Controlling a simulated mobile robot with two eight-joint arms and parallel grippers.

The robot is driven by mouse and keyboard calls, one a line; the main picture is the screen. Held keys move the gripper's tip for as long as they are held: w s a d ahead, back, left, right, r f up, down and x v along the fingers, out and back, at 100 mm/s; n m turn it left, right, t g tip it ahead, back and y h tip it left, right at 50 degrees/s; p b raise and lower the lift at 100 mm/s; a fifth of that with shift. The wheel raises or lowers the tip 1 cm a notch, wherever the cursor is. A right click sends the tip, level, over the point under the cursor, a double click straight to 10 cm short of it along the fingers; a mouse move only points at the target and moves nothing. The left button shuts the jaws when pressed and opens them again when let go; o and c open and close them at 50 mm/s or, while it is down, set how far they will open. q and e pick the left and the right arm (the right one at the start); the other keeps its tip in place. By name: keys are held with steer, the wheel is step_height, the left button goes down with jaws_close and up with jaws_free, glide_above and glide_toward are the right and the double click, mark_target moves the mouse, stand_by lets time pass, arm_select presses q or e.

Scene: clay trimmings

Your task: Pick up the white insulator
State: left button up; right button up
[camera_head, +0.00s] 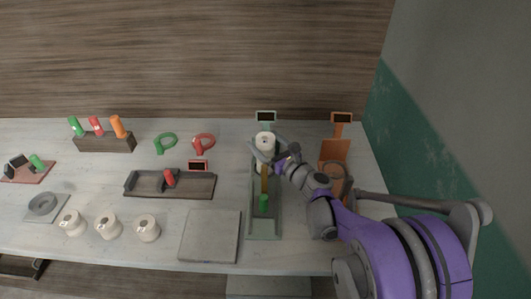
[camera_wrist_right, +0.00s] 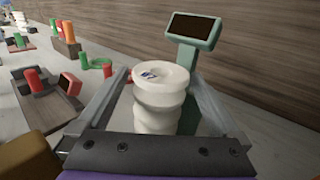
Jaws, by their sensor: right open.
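A white ribbed insulator (camera_head: 265,140) stands upright at the far end of the long green tray (camera_head: 263,228) in the head view. In the right wrist view the white insulator (camera_wrist_right: 160,98) fills the middle, a small dark label on its top. My right gripper (camera_head: 264,151) is open at the insulator; in the wrist view its two fingers (camera_wrist_right: 158,84) lie on either side of it. I cannot tell whether they touch it. My left gripper is not in view. Three similar white pieces (camera_head: 108,226) stand at the front left of the table.
A green-framed display (camera_wrist_right: 194,30) rises just behind the insulator. An orange bin (camera_head: 335,150) stands right of the green tray, close to my right arm. A grey slab (camera_head: 210,235) and a dark rack (camera_head: 195,186) are to the left.

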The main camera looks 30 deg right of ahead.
jaws_close()
stand_by(0.4)
